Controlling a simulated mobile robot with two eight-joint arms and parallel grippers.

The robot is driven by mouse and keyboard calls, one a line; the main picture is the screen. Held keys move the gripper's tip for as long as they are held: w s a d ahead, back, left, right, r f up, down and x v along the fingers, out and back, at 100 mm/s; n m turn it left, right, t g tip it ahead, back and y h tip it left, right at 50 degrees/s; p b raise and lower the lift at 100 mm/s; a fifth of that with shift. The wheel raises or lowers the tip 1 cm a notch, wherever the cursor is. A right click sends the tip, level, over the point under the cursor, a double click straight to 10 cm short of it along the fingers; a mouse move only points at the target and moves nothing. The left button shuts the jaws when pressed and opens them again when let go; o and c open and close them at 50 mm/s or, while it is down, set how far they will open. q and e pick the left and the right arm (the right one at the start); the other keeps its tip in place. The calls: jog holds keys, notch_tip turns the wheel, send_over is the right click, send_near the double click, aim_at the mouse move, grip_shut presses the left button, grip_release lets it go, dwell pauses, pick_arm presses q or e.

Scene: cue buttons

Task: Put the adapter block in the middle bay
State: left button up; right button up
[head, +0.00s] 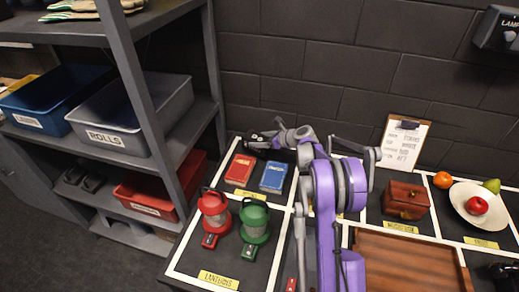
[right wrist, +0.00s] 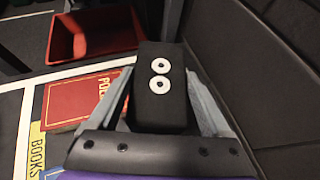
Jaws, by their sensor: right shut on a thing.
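The adapter block seems to be the black block with two white rings (right wrist: 160,88) in the right wrist view. My right gripper (right wrist: 163,100) is shut on it, with a grey finger on either side. In the head view my right gripper (head: 276,139) is above the back edge of the table, behind the books, with the dark block (head: 257,141) at its tip. My left gripper is not in view. I cannot tell which place is the middle bay.
A red book (head: 240,169) and a blue book (head: 273,176) lie below the gripper. Red (head: 214,212) and green (head: 255,222) lanterns stand in front. Shelves at left hold a grey bin (head: 130,112) and a red bin (head: 155,192). A wooden box (head: 406,200) stands right.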

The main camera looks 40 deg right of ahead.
jog(key=shift+w+f, duration=0.1)
jog(key=shift+f, duration=2.05)
jog(key=o, duration=1.3)
jog(key=shift+f, duration=0.2)
jog(key=shift+o, duration=1.3)
jog(key=shift+r, duration=0.1)
